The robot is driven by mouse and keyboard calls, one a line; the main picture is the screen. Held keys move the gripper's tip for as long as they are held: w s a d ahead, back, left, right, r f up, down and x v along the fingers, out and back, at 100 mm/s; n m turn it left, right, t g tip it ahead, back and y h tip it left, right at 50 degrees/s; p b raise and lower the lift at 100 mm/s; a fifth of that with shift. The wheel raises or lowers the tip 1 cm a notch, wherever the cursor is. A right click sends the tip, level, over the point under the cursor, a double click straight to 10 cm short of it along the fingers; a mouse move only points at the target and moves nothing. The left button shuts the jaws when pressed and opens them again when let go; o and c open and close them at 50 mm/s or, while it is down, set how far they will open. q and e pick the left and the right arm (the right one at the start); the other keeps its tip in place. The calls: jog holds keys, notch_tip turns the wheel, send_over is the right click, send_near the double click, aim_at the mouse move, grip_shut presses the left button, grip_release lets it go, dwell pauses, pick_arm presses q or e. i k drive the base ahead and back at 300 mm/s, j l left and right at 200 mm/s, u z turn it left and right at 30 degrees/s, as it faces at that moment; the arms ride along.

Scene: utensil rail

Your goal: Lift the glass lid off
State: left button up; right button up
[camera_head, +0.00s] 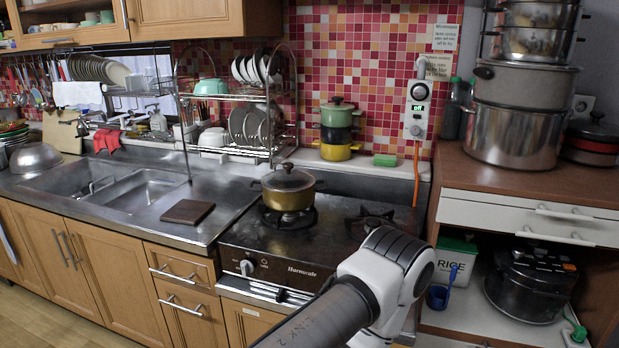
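The glass lid (284,180) sits on a brass-coloured pot (289,198) with two side handles. It has a dark knob on top. The pot stands on the left burner of the stove (300,245). One of my arms comes in from the bottom and covers part of the stove's front right. Neither gripper shows in this view.
The right burner (371,220) is empty. A dark square board (187,212) lies on the counter left of the stove. A dish rack (250,120) and stacked small pots (336,135) stand behind. A cabinet with large steel pots (515,135) rises at right.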

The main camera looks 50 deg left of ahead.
aim_at(288, 179)
jog(key=u, duration=1.7)
jog(key=i+j+z, duration=0.1)
jog(key=z, duration=0.35)
jog(key=j+z, duration=0.45)
jog(key=i+j+z, duration=0.1)
jog(key=z, duration=0.35)
jog(key=j+z, duration=0.3)
jog(key=z, duration=0.15)
